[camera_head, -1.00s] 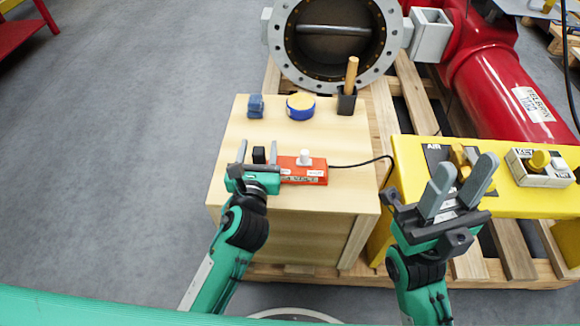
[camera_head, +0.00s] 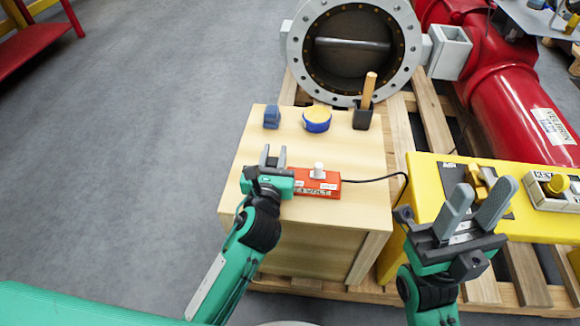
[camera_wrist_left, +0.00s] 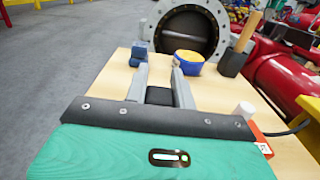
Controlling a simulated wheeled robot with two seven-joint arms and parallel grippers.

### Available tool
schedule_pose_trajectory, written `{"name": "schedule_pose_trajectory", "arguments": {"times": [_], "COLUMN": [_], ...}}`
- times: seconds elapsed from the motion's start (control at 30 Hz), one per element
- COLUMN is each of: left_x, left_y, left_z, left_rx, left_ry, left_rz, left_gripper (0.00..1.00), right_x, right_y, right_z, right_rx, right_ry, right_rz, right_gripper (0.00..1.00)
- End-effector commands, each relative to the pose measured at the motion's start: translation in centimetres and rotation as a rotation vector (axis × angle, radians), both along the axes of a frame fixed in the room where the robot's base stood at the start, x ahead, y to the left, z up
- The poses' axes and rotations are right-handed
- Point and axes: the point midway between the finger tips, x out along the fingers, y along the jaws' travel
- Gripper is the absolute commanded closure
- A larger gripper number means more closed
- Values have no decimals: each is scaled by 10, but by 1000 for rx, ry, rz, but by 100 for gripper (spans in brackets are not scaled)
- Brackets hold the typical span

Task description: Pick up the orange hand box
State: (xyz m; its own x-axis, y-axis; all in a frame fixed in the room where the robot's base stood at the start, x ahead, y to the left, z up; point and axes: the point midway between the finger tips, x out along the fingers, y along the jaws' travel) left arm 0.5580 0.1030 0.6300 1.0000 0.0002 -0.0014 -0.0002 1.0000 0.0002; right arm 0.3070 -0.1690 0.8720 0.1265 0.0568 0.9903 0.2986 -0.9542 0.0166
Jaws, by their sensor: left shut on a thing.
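The orange hand box (camera_head: 325,192) with a white knob lies on the wooden cabinet top (camera_head: 345,150), its black cable running right. In the left wrist view only a bit of the box (camera_wrist_left: 261,140) shows at the right edge. My left gripper (camera_head: 274,153) is at the box's left end. In the left wrist view its fingers (camera_wrist_left: 158,72) are close together around a dark block, which appears to be the box's black end. My gripper body hides most of this contact. My right gripper (camera_head: 483,192) is empty, fingers apart, over the yellow stand.
The yellow stand (camera_head: 433,180) is right. A large grey flanged valve (camera_head: 300,62) stands behind.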

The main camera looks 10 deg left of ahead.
Motion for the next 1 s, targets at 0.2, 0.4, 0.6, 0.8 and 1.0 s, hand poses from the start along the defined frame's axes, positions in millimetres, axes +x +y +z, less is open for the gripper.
{"name": "schedule_pose_trajectory", "arguments": {"times": [0.2,0.4,0.6,0.8,1.0], "left_x": [0,0,1,1,0], "left_y": [0,0,0,1,0], "left_z": [31,70,89,52,28], "left_rx": [0,-2,-1,1,-1], "left_ry": [-11,-10,-4,2,-1], "left_rz": [-2,-2,0,5,-1], "left_gripper": [100,100,100,100,100], "right_x": [0,0,0,0,0], "right_y": [0,0,0,0,0], "right_z": [0,0,0,0,0], "right_rx": [0,0,0,0,0], "right_ry": [0,0,0,0,0], "right_rz": [0,0,0,0,0], "right_gripper": [61,61,61,61,61]}}
